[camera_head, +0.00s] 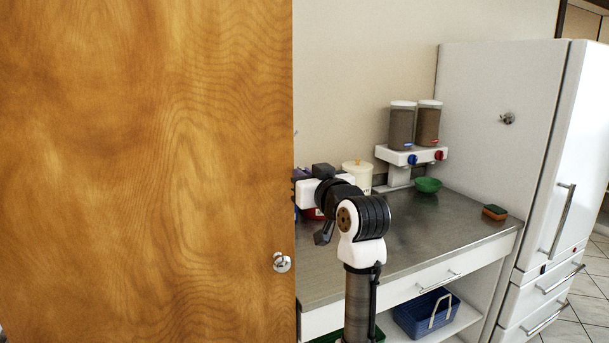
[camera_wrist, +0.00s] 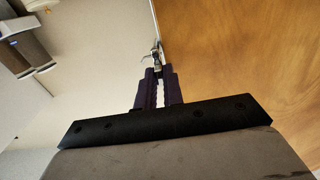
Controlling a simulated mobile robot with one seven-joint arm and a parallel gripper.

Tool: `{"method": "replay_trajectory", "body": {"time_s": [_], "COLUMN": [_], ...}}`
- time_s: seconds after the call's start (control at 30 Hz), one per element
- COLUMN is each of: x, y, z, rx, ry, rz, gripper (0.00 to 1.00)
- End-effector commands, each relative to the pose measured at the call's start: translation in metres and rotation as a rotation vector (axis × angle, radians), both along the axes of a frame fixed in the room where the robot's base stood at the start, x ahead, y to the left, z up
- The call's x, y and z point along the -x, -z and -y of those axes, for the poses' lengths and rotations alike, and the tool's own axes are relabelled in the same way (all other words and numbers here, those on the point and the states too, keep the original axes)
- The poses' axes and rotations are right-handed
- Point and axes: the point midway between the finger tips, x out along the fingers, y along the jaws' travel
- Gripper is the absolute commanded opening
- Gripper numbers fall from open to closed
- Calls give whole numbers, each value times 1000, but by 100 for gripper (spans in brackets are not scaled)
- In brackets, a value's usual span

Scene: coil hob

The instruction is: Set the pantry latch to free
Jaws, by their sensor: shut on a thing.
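In the wrist view my gripper (camera_wrist: 159,78) has its two dark purple fingers closed on a small shiny metal latch (camera_wrist: 157,52) beside the edge of a wooden door panel (camera_wrist: 240,60). The fingers cover part of the latch, so its setting cannot be read. In the head view the wooden panel (camera_head: 150,150) fills the left, and my gripper (camera_head: 303,188) is at its right edge with the fingertips hidden. A round metal knob (camera_head: 282,262) sits low on the panel's near face; I cannot tell whether it belongs to the latch.
A metal counter (camera_head: 450,225) stands behind my arm, holding a twin dispenser (camera_head: 410,155), a green bowl (camera_head: 428,185) and a sponge (camera_head: 494,212). A blue basket (camera_head: 425,315) is below. A white fridge (camera_head: 490,90) is at right. The counter's right part is mostly clear.

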Motion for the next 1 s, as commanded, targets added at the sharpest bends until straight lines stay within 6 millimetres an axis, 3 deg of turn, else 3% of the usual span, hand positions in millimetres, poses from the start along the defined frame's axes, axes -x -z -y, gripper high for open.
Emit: {"method": "replay_trajectory", "body": {"time_s": [0.43, 0.47, 0.6, 1.0], "x": [0, 0, 0, 7], "y": [2, 2, 1, 1], "z": [0, 0, 0, 4], "rx": [-9, -9, -8, -8], "ry": [0, 0, 0, 1], "rz": [-8, -8, -7, -2], "gripper": [0, 12, 30, 31]}}
